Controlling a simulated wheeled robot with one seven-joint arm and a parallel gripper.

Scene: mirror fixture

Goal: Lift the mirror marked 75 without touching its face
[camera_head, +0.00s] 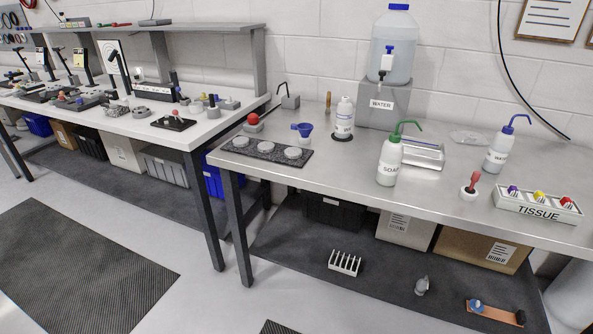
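A dark speckled tray (277,158) lies at the left front of the steel table. Three pale round discs sit in a row on it: a left one (240,142), a middle one (265,147) and a right one (293,153). They may be mirrors, but I cannot tell. I can read no number 75 on anything here; details at this distance are too small. My gripper is not in view.
The white bench (140,122) at left is crowded. Floor in front is clear.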

